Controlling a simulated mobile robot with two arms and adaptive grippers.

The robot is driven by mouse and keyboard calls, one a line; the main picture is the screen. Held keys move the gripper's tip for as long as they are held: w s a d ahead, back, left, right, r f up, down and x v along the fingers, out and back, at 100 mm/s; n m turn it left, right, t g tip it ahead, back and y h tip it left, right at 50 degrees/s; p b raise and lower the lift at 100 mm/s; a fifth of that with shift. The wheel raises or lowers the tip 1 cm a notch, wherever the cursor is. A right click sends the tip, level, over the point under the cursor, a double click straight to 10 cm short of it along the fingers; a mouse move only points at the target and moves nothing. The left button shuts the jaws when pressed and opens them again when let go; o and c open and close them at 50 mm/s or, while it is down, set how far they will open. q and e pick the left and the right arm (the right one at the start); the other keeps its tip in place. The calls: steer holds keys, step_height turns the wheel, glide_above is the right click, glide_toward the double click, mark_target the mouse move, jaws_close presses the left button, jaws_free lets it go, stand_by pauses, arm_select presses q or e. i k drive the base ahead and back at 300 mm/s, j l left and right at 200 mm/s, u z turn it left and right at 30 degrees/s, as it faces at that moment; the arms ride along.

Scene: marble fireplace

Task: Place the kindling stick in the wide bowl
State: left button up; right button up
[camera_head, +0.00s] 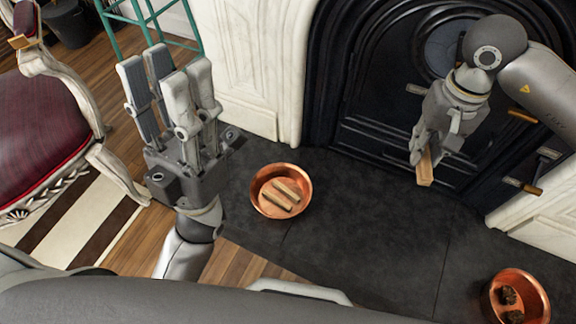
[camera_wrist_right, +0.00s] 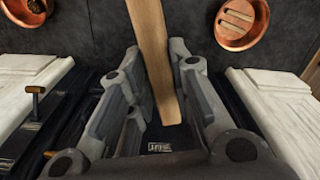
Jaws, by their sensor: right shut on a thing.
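A pale wooden kindling stick (camera_head: 425,172) is held in my right gripper (camera_head: 423,152), above the dark hearth in front of the fireplace. In the right wrist view the stick (camera_wrist_right: 152,50) runs lengthwise between the two fingers, which are closed on it. A round copper bowl (camera_head: 257,182) stands on the hearth left of the held stick, with two similar sticks lying in it. This bowl (camera_wrist_right: 262,30) also shows at the upper right of the wrist view. My left gripper (camera_head: 170,78) is open and empty, pointing up, left of that bowl.
A second copper bowl (camera_head: 540,288) with dark chunks stands at the lower right. The black fireplace front (camera_head: 375,130) and its handles lie behind my right gripper. The slate hearth (camera_head: 365,225) between the bowls is clear. A red chair (camera_head: 40,125) stands at the left.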

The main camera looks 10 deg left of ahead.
mark_target(281, 193)
steer(key=i+l, duration=0.15)
steer(key=l, duration=0.2)
steer(key=i+l+u, duration=0.1)
steer(key=l, duration=0.2)
steer(key=i+l, duration=0.15)
steer(key=l, duration=0.2)
steer(key=i+l+u, duration=0.15)
steer(key=l, duration=0.2)
steer(key=u, duration=0.45)
steer(key=j+u, duration=0.15)
steer(key=u, duration=0.3)
steer(key=j+u, duration=0.1)
steer(key=u, duration=0.4)
steer(key=i+l+u, duration=0.15)
steer(key=i, duration=0.3)
